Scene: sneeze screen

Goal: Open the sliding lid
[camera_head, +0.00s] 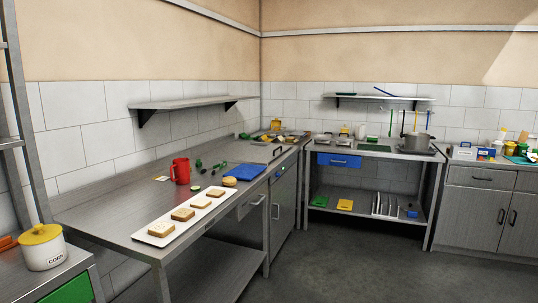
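A flat grey metal panel (258,152) lies on the far end of the left counter, with a small dark handle mark (277,151) near its right side. It looks like the sliding lid, though it is small here and I cannot be sure. Just beyond it, several food items (273,137) in yellow, orange and green show at the counter's corner. Below the panel is a grey cabinet (284,200) with a door handle. Neither of my grippers is in view.
The left counter (110,215) holds a white tray (158,238) with bread slices, a red mug (181,171) and a blue board (244,172). A corn pot (42,247) stands at the left. The floor (350,265) is clear.

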